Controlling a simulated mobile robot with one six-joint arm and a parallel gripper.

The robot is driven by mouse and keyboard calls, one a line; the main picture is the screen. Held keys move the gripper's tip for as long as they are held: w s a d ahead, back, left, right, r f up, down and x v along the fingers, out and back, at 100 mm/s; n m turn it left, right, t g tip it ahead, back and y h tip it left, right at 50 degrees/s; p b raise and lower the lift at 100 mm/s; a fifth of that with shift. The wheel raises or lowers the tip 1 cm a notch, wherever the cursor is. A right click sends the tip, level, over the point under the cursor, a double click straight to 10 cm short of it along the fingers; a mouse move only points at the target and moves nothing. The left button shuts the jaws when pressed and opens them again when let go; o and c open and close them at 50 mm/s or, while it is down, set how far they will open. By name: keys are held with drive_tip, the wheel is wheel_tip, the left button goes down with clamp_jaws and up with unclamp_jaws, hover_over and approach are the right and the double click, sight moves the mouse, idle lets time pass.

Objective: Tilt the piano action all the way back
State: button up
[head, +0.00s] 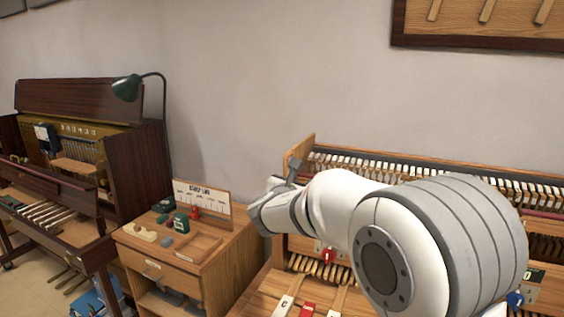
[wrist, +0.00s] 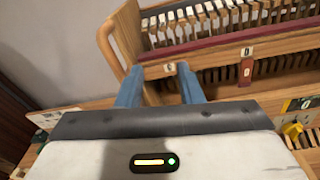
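The piano action (head: 345,160) stands at the right in the head view. It is a wooden frame with a row of white-topped hammers, a dark rail above them and a red strip below. Its left side post (wrist: 112,42) shows in the wrist view with the hammers beside it. My gripper (wrist: 157,82) has two blue fingers spread apart, in front of the action's lower wooden rail near its left end. A small lettered tag (wrist: 169,67) on the rail shows between the fingers. Whether they touch the rail cannot be told. In the head view my arm covers much of the action.
A wooden cabinet (head: 155,247) with small tools and a card stands left of the action. A dark upright piano (head: 140,160) with a green lamp (head: 127,88) is further left. A red knob (head: 327,256) and a blue knob (head: 515,299) sit low on the frame.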

sight(285, 166)
drive_tip(key=w+a+r+n+t+y, duration=0.1)
drive_tip(key=w+a+n+t+y, duration=0.1)
drive_tip(key=a+n, duration=0.3)
drive_tip(key=shift+m, duration=0.7)
drive_tip(key=w, duration=0.2)
drive_tip(key=w+p, duration=0.1)
drive_tip(key=w, duration=0.2)
drive_tip(key=w+p, duration=0.1)
drive_tip(key=w, duration=0.1)
drive_tip(key=shift+w+d, duration=0.15)
drive_tip(key=shift+d, duration=0.15)
drive_tip(key=shift+c, duration=0.4)
clamp_jaws()
drive_tip(key=shift+r, duration=0.1)
